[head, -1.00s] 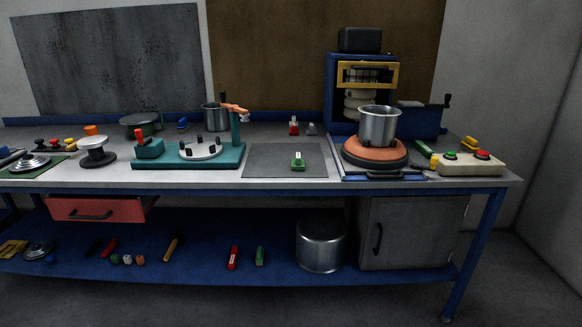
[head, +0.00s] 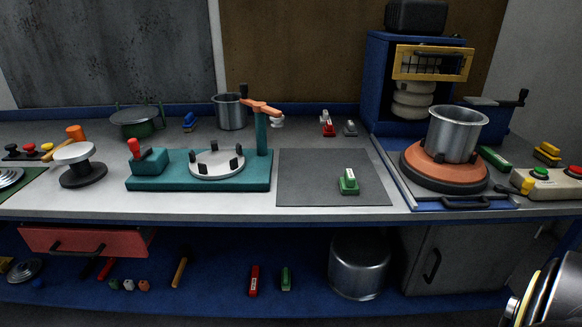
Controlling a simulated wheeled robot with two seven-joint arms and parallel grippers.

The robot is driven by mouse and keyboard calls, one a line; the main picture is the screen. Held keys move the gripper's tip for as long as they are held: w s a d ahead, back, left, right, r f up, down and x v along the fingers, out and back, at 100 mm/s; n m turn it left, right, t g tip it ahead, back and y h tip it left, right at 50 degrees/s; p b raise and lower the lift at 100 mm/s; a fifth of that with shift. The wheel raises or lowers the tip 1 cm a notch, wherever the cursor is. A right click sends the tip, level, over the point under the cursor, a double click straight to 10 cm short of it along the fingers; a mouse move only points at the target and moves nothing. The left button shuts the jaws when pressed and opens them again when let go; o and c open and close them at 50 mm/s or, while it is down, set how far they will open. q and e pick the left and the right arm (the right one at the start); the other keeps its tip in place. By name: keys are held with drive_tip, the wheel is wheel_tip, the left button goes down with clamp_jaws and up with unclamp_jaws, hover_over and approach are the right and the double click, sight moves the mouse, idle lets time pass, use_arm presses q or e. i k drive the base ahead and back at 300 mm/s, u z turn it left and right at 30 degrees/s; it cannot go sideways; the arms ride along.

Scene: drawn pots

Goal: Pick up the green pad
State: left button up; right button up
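A small green block with a pale top part (head: 348,182) sits on the dark grey mat (head: 300,188) near the front of the bench. It stands upright and nothing touches it. Another green block (head: 494,158) lies right of the round orange plate, and a green bar (head: 286,278) lies on the lower shelf. I cannot tell for certain which of these is the pad. Part of my own arm shows at the bottom right corner, far from the block on the mat. Neither gripper's fingers are in view.
A steel pot (head: 455,130) stands on the orange plate (head: 420,168) right of the mat. A teal fixture (head: 200,183) with an upright post stands left of it. Red and grey blocks (head: 328,128) stand behind. The mat around the green block is clear.

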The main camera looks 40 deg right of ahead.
sight(348, 184)
drive_tip(key=z, duration=0.35)
drive_tip(key=i, duration=1.05)
drive_tip(key=z, duration=0.85)
